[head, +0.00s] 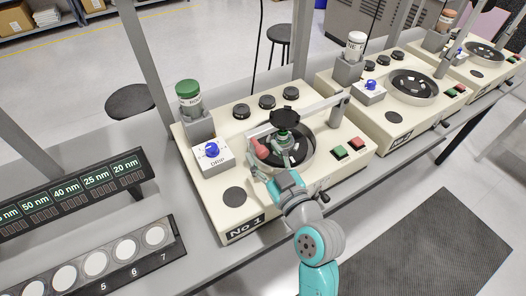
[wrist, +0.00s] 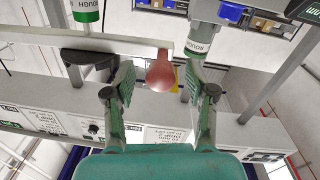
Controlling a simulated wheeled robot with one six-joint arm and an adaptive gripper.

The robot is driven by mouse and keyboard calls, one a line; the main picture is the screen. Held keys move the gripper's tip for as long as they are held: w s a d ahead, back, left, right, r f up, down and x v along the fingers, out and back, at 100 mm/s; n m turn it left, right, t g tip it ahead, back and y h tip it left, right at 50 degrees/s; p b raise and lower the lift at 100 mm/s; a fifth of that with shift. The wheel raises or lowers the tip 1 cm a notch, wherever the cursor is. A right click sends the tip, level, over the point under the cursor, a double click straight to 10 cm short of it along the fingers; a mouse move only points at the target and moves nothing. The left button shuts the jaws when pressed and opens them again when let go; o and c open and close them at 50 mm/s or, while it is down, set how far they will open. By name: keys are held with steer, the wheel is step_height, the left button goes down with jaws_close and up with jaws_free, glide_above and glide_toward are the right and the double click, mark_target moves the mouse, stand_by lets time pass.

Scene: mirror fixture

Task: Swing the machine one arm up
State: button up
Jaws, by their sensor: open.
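Machine one (head: 222,207) is the cream bench machine labelled No 1. Its pale arm (head: 312,108) runs from a grey post (head: 340,108) at the right across the round dark bowl (head: 300,160), with a black disc (head: 285,117) on it. A pinkish-red ball knob (head: 259,149) is at the arm's left end. In the wrist view the knob (wrist: 161,72) lies between the two fingers, at the end of the pale bar (wrist: 115,43). My gripper (head: 273,150) is open around the knob, with gaps visible beside both fingers. My gripper partly hides the bowl.
A green-capped bottle (head: 188,96) on a grey block and a blue-knob box (head: 212,153) stand left of the bowl. Green and red buttons (head: 347,148) are at the right. Two similar machines (head: 405,95) stand farther right. A sample rack (head: 120,255) lies at the left.

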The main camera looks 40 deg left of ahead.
steer(key=shift+w+a, duration=0.2)
steer(key=shift+a, duration=0.3)
jaws_close()
